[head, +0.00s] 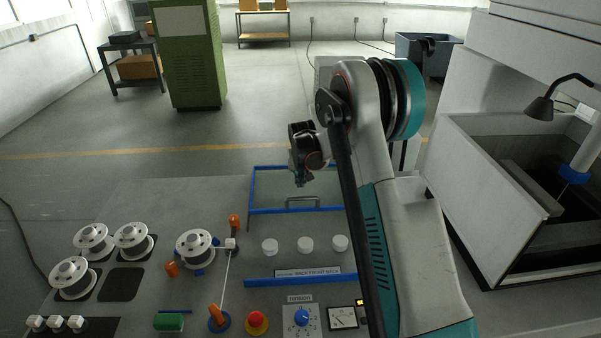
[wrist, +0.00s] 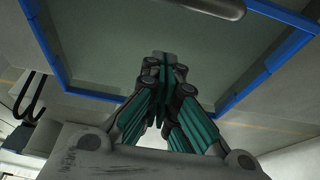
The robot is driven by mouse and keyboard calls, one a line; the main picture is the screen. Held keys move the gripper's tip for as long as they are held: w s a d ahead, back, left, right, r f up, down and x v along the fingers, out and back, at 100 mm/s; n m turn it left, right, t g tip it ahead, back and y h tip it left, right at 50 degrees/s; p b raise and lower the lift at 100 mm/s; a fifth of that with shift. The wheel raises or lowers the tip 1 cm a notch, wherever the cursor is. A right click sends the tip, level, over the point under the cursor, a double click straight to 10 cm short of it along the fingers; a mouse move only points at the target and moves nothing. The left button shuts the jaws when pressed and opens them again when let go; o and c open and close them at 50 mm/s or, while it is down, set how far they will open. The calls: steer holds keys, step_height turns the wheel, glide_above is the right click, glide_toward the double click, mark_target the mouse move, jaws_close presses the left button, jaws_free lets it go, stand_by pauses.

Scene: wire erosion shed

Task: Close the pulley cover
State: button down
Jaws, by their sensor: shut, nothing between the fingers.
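The pulley cover is a clear pane in a blue frame (head: 252,188) at the back of the grey panel in the head view. A grey bar handle (head: 303,199) sits at its near edge. The white pulleys (head: 305,245) lie uncovered in front of it. My gripper (head: 302,183) is shut and empty, above the cover and just behind the handle in the picture. In the wrist view, the closed fingertips (wrist: 163,60) show against the pane, with the blue frame (wrist: 270,66) around them. The handle (wrist: 215,5) shows at the top edge, apart from the fingers.
A blue strip (head: 290,281) lies in front of the pulleys. White wire spools (head: 195,248) and orange guides stand at the left. A red button (head: 256,320) and a dial (head: 302,317) are at the near edge. An open grey tank (head: 470,190) stands at the right.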

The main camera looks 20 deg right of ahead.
steer(key=s, duration=0.1)
steer(key=s+a, duration=0.1)
steer(key=s, duration=0.1)
steer(key=shift+s+f, duration=0.1)
steer(key=shift+s, duration=0.05)
steer(key=shift+s+a+f, duration=0.1)
steer(key=shift+s+f, duration=0.05)
steer(key=shift+s, duration=0.05)
steer(key=s+a+b, duration=0.2)
steer(key=s+a, duration=0.2)
steer(key=s, duration=0.9)
steer(key=s+a+b, duration=0.3)
steer(key=s+a, duration=0.2)
steer(key=s, duration=0.8)
steer(key=v, duration=1.2)
steer(key=s+a+f+n+t+b, duration=0.1)
steer(key=s+n+b, duration=0.1)
steer(key=s+b, duration=0.2)
steer(key=s+a+f+n+t+y+b, duration=0.1)
steer(key=s+a+t+b, duration=0.1)
steer(key=s+b, duration=0.3)
steer(key=shift+s+a+f+n, duration=0.3)
steer(key=shift+s+n, duration=0.1)
steer(key=shift+s, duration=0.05)
